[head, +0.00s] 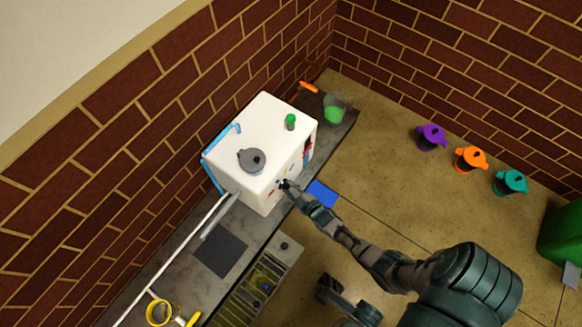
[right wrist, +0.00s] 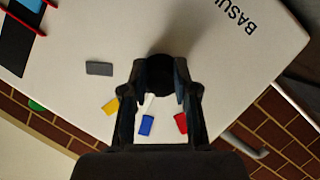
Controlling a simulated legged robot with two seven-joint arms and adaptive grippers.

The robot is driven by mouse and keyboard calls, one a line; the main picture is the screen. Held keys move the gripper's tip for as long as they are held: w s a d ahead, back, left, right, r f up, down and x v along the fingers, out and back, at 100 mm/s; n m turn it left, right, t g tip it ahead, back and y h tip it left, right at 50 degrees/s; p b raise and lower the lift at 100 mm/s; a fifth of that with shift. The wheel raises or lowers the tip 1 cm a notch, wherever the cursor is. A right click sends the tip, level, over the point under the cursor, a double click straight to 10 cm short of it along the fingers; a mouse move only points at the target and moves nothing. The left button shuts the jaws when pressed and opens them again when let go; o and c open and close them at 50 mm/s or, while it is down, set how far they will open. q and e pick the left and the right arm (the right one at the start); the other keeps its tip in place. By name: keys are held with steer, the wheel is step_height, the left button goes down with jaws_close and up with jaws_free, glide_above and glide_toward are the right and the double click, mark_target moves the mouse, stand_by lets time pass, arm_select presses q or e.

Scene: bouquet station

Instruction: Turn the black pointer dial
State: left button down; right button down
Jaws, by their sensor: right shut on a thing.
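The black pointer dial (right wrist: 160,72) is on the white face of a machine and sits between the fingers of my right gripper (right wrist: 160,95), which is shut on it. A pale strip shows just below the dial. Grey (right wrist: 99,68), yellow (right wrist: 111,106), blue (right wrist: 146,126) and red (right wrist: 181,123) marks lie around it on the face. In the head view my right gripper (head: 288,186) meets the front of the white machine (head: 268,195), and the dial is mostly hidden there.
The machine stands on a dark counter (head: 256,228) along a brick wall. A grey lidded pot (head: 251,160) and a green knob (head: 291,121) are on its top. A clear container with green contents (head: 335,108) stands beyond it. Purple (head: 431,137), orange (head: 470,158) and teal (head: 510,182) pots are at right.

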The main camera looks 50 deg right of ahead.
steer(key=shift+w+a+r+m+y, duration=0.4)
steer(key=shift+w+r+m+y, duration=0.1)
steer(key=shift+r+m+y, duration=0.1)
steer(key=shift+f+m+y, duration=0.15)
steer(key=shift+m+y, duration=0.65)
steer(key=shift+m, duration=0.4)
steer(key=c, duration=0.9)
jaws_free()
steer(key=shift+s+d+f+g, duration=0.15)
steer(key=shift+s+d+g, duration=0.05)
steer(key=shift+s+g, duration=0.1)
steer(key=v, duration=1.1)
steer(key=shift+s, duration=0.35)
